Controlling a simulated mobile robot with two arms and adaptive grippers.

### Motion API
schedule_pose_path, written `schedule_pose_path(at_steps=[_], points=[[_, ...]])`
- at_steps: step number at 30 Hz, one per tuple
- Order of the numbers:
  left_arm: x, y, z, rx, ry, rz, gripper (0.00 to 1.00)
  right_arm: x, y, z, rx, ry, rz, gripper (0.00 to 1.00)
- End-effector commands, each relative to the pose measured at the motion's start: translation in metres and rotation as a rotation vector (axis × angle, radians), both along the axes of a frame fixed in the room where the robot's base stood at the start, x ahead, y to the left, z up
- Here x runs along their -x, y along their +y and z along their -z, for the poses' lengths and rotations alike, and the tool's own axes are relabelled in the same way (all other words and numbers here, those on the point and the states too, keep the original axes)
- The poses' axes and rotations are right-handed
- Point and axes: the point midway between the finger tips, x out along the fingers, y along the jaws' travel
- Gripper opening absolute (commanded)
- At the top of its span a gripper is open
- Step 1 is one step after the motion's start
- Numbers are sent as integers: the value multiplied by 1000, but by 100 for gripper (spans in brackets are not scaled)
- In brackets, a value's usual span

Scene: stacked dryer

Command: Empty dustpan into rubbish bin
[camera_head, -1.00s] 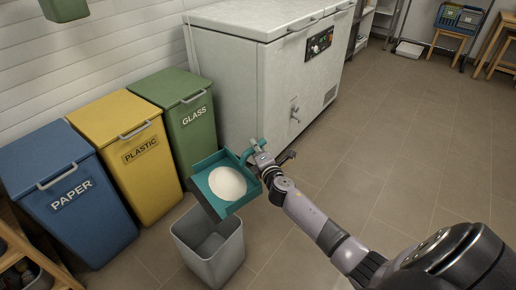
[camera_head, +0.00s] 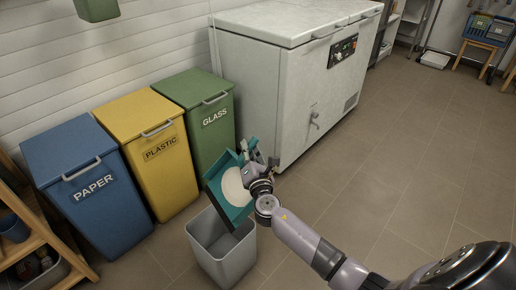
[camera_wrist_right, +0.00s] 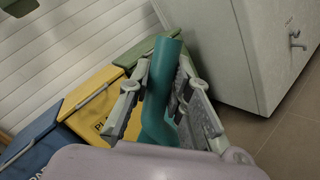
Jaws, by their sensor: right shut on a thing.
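A teal dustpan (camera_head: 214,188) with a pale round heap (camera_head: 233,188) on it hangs above the open grey rubbish bin (camera_head: 227,262) in the head view. The dustpan is tilted steeply, its front edge toward the bin's opening. My right gripper (camera_head: 262,166) is shut on the dustpan's handle, up and to the right of the bin. In the right wrist view the fingers (camera_wrist_right: 158,95) sit on both sides of the teal handle (camera_wrist_right: 163,70). The heap is partly hidden behind my wrist. The visible inside of the bin looks empty. My left gripper is not in view.
Blue paper (camera_head: 90,190), yellow plastic (camera_head: 152,150) and green glass (camera_head: 205,115) bins stand along the wall behind. A white chest freezer (camera_head: 275,85) stands behind the gripper. A wooden shelf (camera_head: 45,240) is at lower left. Floor on the right is clear.

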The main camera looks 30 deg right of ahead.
Motion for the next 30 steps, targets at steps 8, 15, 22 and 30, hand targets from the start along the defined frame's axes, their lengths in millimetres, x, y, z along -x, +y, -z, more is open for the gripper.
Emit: schedule_pose_path(at_steps=[8, 15, 22, 30], points=[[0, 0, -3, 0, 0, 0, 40, 2, 32, -13, 145, -14, 0, 0], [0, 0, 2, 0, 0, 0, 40, 4, 61, -15, 259, -22, 0, 0], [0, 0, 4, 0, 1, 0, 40, 6, 83, -18, 353, -30, 1, 0], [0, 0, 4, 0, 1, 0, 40, 7, 94, -20, 399, -33, 2, 0]])
